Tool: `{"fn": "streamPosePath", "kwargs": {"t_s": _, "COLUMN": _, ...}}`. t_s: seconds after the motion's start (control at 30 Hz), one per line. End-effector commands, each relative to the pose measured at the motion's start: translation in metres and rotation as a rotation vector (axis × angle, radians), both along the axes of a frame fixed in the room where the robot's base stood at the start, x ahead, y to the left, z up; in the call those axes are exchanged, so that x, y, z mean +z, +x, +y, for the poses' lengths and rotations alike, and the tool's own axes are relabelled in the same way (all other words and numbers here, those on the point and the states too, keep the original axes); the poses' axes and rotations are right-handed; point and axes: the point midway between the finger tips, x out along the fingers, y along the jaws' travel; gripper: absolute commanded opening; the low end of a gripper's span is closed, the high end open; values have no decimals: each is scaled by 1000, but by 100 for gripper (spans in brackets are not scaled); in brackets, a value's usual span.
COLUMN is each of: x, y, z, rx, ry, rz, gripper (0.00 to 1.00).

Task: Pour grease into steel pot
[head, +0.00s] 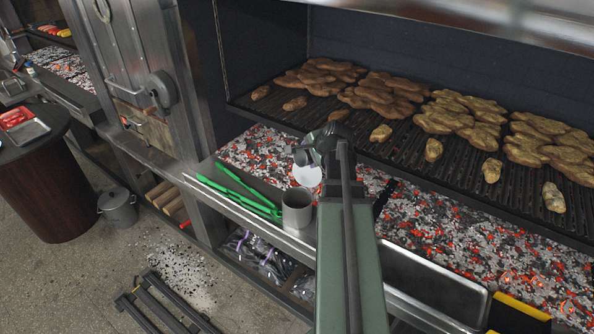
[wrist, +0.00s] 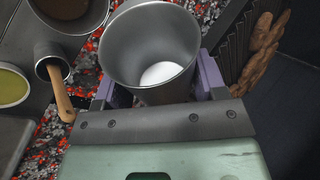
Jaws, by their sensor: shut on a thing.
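In the wrist view, my gripper (wrist: 158,84) is shut on a grey steel cup (wrist: 128,48), with a purple finger on each side. A round white patch shows low inside the cup; I cannot tell whether it is grease. A second steel pot (wrist: 50,14) with brown contents stands at the top left. In the head view, my arm reaches over the ember bed and hides its fingers. A grey steel cylinder (head: 297,212) shows left of the arm at the ledge, with a white disc (head: 307,174) just above it. I cannot tell whether this cylinder is the held cup.
Green tongs (head: 236,190) lie on the ledge left of the arm. Glowing embers (head: 450,240) spread below a grate of browned food (head: 450,112). A wooden-handled pan (wrist: 52,66) and a dish of yellow liquid (wrist: 12,86) stand left in the wrist view. A lidded pail (head: 118,208) stands on the floor.

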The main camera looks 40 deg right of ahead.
Motion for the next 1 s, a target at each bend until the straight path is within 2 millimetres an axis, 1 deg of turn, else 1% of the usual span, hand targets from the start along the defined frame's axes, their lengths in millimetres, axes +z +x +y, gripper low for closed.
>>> {"fn": "streamPosePath", "kwargs": {"t_s": 0.03, "x": 17, "y": 3, "z": -11, "rx": -4, "ry": 102, "rz": -2, "gripper": 39}}
{"fn": "streamPosePath", "kwargs": {"t_s": 0.07, "x": 18, "y": 3, "z": -12, "rx": -3, "ry": 172, "rz": -1, "gripper": 39}}
{"fn": "streamPosePath", "kwargs": {"t_s": 0.1, "x": 16, "y": 3, "z": -13, "rx": -3, "ry": 266, "rz": -2, "gripper": 39}}
{"fn": "streamPosePath", "kwargs": {"t_s": 0.13, "x": -1, "y": 3, "z": -14, "rx": -2, "ry": 334, "rz": -1, "gripper": 39}}
{"fn": "streamPosePath", "kwargs": {"t_s": 0.17, "x": -8, "y": 3, "z": -14, "rx": -3, "ry": 400, "rz": -1, "gripper": 39}}
{"fn": "streamPosePath", "kwargs": {"t_s": 0.2, "x": 8, "y": 3, "z": -14, "rx": -1, "ry": 500, "rz": -1, "gripper": 39}}
{"fn": "streamPosePath", "kwargs": {"t_s": 0.23, "x": 6, "y": 3, "z": -14, "rx": -1, "ry": 567, "rz": 0, "gripper": 39}}
{"fn": "streamPosePath", "kwargs": {"t_s": 0.27, "x": -5, "y": 2, "z": -15, "rx": -2, "ry": 612, "rz": 0, "gripper": 39}}
{"fn": "streamPosePath", "kwargs": {"t_s": 0.3, "x": -10, "y": 2, "z": -15, "rx": -1, "ry": 671, "rz": -1, "gripper": 39}}
{"fn": "streamPosePath", "kwargs": {"t_s": 0.33, "x": -7, "y": 3, "z": -19, "rx": 0, "ry": 722, "rz": -1, "gripper": 39}}
{"fn": "streamPosePath", "kwargs": {"t_s": 0.37, "x": 0, "y": 3, "z": -27, "rx": -1, "ry": 781, "rz": -1, "gripper": 39}}
{"fn": "streamPosePath", "kwargs": {"t_s": 0.47, "x": 8, "y": 3, "z": -43, "rx": -1, "ry": 987, "rz": 0, "gripper": 39}}
{"fn": "streamPosePath", "kwargs": {"t_s": 0.5, "x": 1, "y": 2, "z": -43, "rx": 1, "ry": 1038, "rz": 1, "gripper": 39}}
{"fn": "streamPosePath", "kwargs": {"t_s": 0.6, "x": -4, "y": 2, "z": -48, "rx": 2, "ry": 1145, "rz": 1, "gripper": 39}}
{"fn": "streamPosePath", "kwargs": {"t_s": 0.73, "x": -6, "y": 1, "z": -54, "rx": 2, "ry": 1254, "rz": 4, "gripper": 39}}
{"fn": "streamPosePath", "kwargs": {"t_s": 0.83, "x": -5, "y": 1, "z": -55, "rx": 3, "ry": 1305, "rz": 2, "gripper": 39}}
{"fn": "streamPosePath", "kwargs": {"t_s": 1.0, "x": -3, "y": 0, "z": -56, "rx": 3, "ry": 1335, "rz": 4, "gripper": 39}}
